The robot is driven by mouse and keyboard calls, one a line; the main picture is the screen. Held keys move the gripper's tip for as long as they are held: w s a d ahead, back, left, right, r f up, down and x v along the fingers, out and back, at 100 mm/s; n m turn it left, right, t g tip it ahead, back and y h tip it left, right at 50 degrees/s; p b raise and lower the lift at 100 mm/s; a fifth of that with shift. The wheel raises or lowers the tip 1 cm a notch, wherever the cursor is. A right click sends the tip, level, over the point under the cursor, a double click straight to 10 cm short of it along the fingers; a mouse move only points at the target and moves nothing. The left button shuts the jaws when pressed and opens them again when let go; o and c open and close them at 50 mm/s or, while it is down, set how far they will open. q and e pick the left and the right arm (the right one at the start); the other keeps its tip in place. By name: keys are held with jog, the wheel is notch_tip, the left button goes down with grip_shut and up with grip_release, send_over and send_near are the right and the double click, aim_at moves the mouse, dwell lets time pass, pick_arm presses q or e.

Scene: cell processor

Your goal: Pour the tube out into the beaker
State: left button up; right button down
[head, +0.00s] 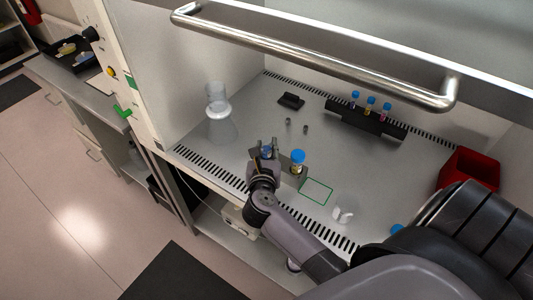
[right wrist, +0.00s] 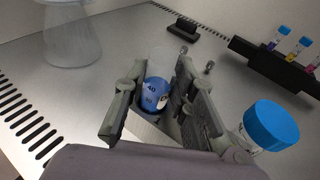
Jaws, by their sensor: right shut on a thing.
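My right gripper (head: 264,152) is shut on a tube with a blue-printed lower part and a pale, translucent upper part, seen in the right wrist view (right wrist: 155,92). The fingers flank the tube, which looks roughly upright, and I see no cap on it. In the head view only a little blue shows between the fingers. The beaker (head: 219,126), a clear flask-like vessel with a narrower neck, stands on the cabinet floor to the left of and beyond the gripper. It shows at the upper left of the wrist view (right wrist: 72,38). My left gripper is not in view.
A blue-capped tube (head: 298,158) stands close to the gripper's right. A black rack (head: 364,121) with capped tubes is at the back, and a red bin (head: 468,172) at right. A metal bar (head: 310,56) crosses above. The floor between gripper and beaker looks clear.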

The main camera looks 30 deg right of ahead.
jog(key=shift+r, duration=0.25)
dwell(0.4)
jog(key=shift+r+p, duration=0.45)
jog(key=shift+p, duration=0.15)
notch_tip(320, 180, up, 5)
jog(key=p, duration=0.5)
jog(key=shift+r, duration=0.1)
jog(key=c, duration=2)
grip_release()
grip_shut()
